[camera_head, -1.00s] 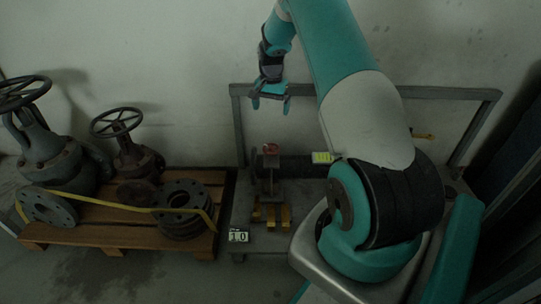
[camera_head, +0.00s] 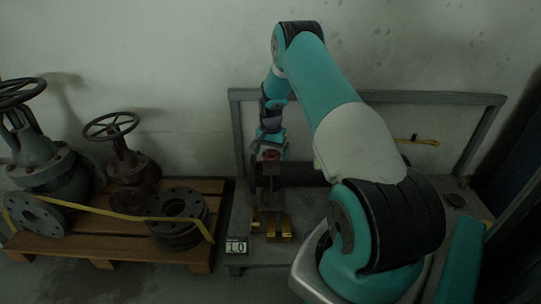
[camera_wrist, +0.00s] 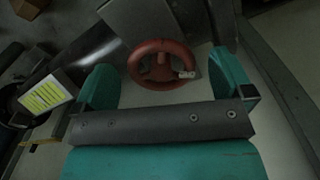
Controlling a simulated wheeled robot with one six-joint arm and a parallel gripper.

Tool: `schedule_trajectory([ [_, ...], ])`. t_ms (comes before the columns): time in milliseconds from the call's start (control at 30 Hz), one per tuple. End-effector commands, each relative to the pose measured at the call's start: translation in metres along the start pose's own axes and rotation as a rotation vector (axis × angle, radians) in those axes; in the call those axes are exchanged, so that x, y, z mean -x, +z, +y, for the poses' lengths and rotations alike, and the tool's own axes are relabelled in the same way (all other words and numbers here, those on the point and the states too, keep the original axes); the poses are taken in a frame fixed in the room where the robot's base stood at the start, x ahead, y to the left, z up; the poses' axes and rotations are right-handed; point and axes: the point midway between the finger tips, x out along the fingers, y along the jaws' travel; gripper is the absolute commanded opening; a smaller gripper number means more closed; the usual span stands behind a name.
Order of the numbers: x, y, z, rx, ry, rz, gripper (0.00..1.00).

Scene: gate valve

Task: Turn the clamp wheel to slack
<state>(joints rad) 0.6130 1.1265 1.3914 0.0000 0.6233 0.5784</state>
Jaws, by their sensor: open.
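The clamp wheel is a small red handwheel (camera_wrist: 160,46) with a pale tag on its right side. In the wrist view it sits between the two teal fingers of my open gripper (camera_wrist: 163,74), with a visible space on either side. In the head view, my gripper (camera_head: 269,143) points down at the top of the dark clamp stand (camera_head: 270,182), and only a bit of the red wheel (camera_head: 270,154) shows there. I cannot tell how far the fingertips are above or around the rim.
A dark pipe (camera_head: 304,173) with a yellow label (camera_wrist: 45,95) runs beside the clamp. A grey rail frame (camera_head: 440,97) stands behind the bench. Yellow blocks (camera_head: 270,224) and a counter reading 10 (camera_head: 236,246) are in front. A pallet (camera_head: 130,240) with valves stands left.

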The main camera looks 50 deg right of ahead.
Motion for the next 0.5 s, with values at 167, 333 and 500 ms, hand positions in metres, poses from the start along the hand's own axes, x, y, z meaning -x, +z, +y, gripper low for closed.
schedule_trajectory([
  [167, -0.0010, -0.0002, 0.0001, 0.000, 0.000, 0.000, 0.98],
  [333, -0.0008, -0.0001, 0.0002, 0.000, 0.000, 0.000, 0.82],
  [500, -0.0007, -0.0002, 0.0004, -0.001, 0.000, 0.000, 0.49],
])
